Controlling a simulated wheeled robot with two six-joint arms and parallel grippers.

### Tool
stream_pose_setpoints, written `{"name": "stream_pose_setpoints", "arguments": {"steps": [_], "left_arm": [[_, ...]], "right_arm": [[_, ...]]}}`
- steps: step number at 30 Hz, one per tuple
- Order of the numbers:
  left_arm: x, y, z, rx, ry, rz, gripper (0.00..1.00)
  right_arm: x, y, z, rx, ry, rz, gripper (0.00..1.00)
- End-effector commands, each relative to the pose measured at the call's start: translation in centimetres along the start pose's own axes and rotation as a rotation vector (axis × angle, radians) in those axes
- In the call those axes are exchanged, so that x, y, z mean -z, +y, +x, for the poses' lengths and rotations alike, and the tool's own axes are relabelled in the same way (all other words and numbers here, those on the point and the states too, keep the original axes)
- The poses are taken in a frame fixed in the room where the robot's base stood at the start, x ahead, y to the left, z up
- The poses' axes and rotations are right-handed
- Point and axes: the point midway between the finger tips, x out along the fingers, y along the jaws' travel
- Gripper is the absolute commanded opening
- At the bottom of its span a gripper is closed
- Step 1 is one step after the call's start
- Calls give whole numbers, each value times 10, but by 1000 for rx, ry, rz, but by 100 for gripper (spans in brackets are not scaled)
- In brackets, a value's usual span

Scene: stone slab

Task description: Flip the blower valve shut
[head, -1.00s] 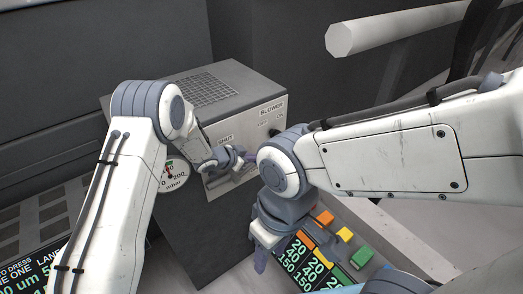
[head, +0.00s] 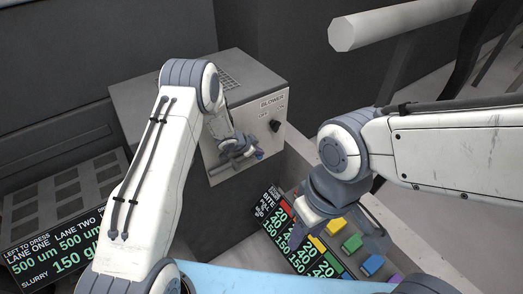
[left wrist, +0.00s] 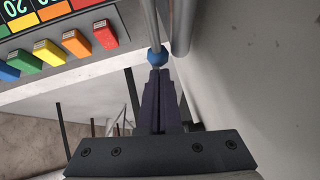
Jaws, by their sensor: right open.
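The blower valve's handle (left wrist: 157,57) appears in the left wrist view as a thin grey rod with a blue tip, alongside a thicker grey pipe (left wrist: 180,25). In the head view the blue tip (head: 259,155) shows low on the grey cabinet's front. My left gripper (head: 243,148) is at the handle, partly covering it. In the left wrist view its fingers (left wrist: 159,72) are together, their tips right at the blue tip; I see nothing between them. My right gripper (head: 340,228) is open and empty, above the button panel.
The cabinet (head: 165,95) carries a black knob (head: 275,125) under a BLOWER OFF/ON label. A panel with coloured buttons (head: 352,243) lies below my right gripper. A lane display (head: 55,250) is at lower left. A pale pipe (head: 400,25) crosses the upper right.

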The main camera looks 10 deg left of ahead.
Motion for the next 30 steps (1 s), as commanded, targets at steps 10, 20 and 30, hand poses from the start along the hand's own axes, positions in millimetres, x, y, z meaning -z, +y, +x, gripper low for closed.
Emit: {"name": "stream_pose_setpoints", "arguments": {"steps": [10,20,30], "left_arm": [[0,0,0,-1,-2,-1,0],[32,-2,-31,0,0,0,0],[34,-3,-97,5,1,-2,0]], "right_arm": [[0,0,-1,0,0,0,46],[2,-3,-40,0,0,1,46],[1,-2,-25,0,0,1,46]]}}
